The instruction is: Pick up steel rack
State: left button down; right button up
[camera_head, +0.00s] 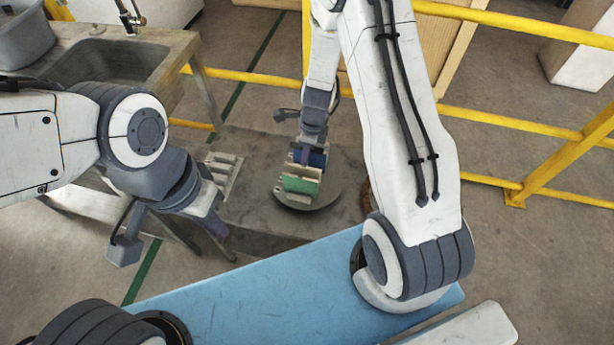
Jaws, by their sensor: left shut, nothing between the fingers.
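A pale grey slotted piece (226,170), which looks like the steel rack, lies on the low grey table between my two grippers. My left gripper (224,244) is shut and empty, pointing down in front of the slotted piece and apart from it. My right gripper (308,152) points down over a round dark plate (322,196). A green block-like piece (300,185) and a blue piece (315,160) are at its fingertips above the plate. I cannot tell whether its fingers hold either piece. My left forearm stands close to the slotted piece at the left.
The low grey table (255,212) has bare room between the slotted piece and the plate. A sink (110,62) in a worn counter stands at the back left. Yellow railings (500,122) run behind and to the right. A blue surface (260,295) lies in front.

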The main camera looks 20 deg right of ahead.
jog(key=shift+a+f, duration=0.1)
jog(key=shift+f, duration=0.8)
grip_shut()
jog(key=shift+w+r, duration=0.1)
jog(key=shift+r, duration=0.05)
dwell(0.5)
